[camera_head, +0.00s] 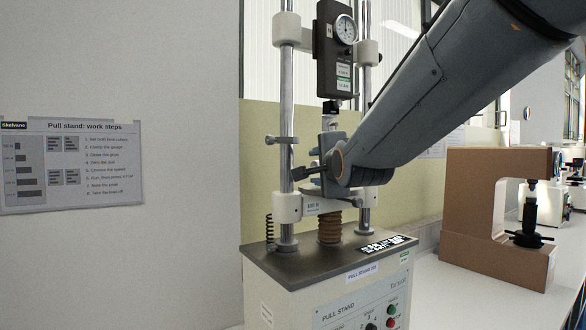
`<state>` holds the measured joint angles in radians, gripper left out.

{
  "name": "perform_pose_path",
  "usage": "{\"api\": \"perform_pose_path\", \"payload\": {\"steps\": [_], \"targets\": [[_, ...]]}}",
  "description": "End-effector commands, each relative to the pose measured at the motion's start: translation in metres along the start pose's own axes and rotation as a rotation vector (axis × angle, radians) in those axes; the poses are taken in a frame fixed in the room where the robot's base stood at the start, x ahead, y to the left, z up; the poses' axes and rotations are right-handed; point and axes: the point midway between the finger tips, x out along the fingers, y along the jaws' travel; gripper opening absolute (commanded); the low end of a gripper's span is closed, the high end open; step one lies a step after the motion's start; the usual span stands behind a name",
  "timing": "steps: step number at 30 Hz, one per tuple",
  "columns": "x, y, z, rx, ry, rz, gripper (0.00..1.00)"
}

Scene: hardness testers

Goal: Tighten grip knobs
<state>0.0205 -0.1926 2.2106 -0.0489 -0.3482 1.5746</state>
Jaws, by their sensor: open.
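The pull stand (330,292) stands with two steel columns, and a dark force gauge (335,62) with a round dial hangs between them. Below the gauge is a bluish-grey grip area (328,143). A dark T-shaped knob (300,173) sticks out to the left beside the left column. My arm comes down from the upper right, and its end covers the right side of the grip area. My gripper (322,174) is open at the grips, close to the knob. Its fingertips are hard to make out, and I cannot tell whether they touch the knob. Any knob behind my arm is hidden.
A brown C-shaped tester (470,215) stands to the right on the white bench (440,300). More instruments (545,205) stand farther back. A work-steps sign (70,165) hangs on the left wall. The stand's columns and a coil spring (269,228) are close to the grips.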

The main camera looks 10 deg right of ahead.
Motion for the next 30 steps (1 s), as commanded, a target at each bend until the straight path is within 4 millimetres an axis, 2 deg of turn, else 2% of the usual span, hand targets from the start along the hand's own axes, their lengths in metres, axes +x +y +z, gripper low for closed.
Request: {"api": "perform_pose_path", "payload": {"steps": [6, 16, 17, 24, 30], "targets": [[0.016, 0.0, 0.001, -0.001, -0.002, 0.001, 0.43], [0.018, 0.0, 0.001, -0.001, -0.002, 0.0, 0.43], [0.018, 0.0, 0.001, -0.001, -0.002, 0.0, 0.42], [0.018, 0.0, 0.001, -0.001, -0.002, 0.0, 0.02], [0.018, -0.002, 0.001, -0.011, -0.001, 0.022, 0.02]]}}
